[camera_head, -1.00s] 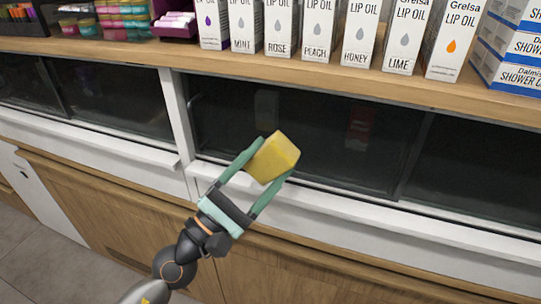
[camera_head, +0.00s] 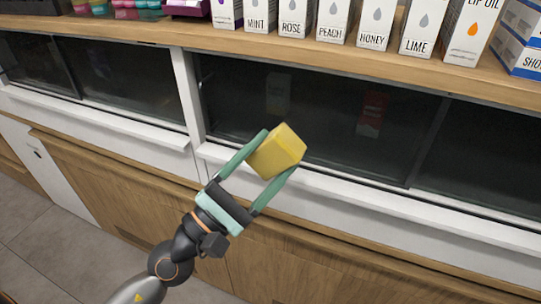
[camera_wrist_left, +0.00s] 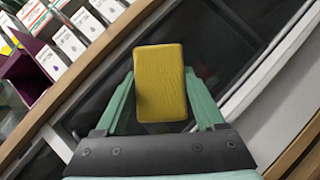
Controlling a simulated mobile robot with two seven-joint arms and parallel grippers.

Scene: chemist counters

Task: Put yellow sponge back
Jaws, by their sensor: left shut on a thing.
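The yellow sponge (camera_head: 277,151) is a block held in my left gripper (camera_head: 281,158), in front of the dark glass of the counter and below the shelf. The two green fingers are shut on its sides. In the left wrist view the sponge (camera_wrist_left: 160,84) sits between the fingertips of the left gripper (camera_wrist_left: 163,95), its broad face toward the camera. My right gripper is not in view.
A wooden shelf (camera_head: 330,62) runs above with a row of lip oil boxes (camera_head: 376,22) and blue-white shower boxes (camera_head: 527,40) at right. Below it are dark glass panels (camera_head: 235,90) with a white ledge (camera_head: 430,228) and wooden cabinet fronts (camera_head: 95,178). Grey floor shows at lower left.

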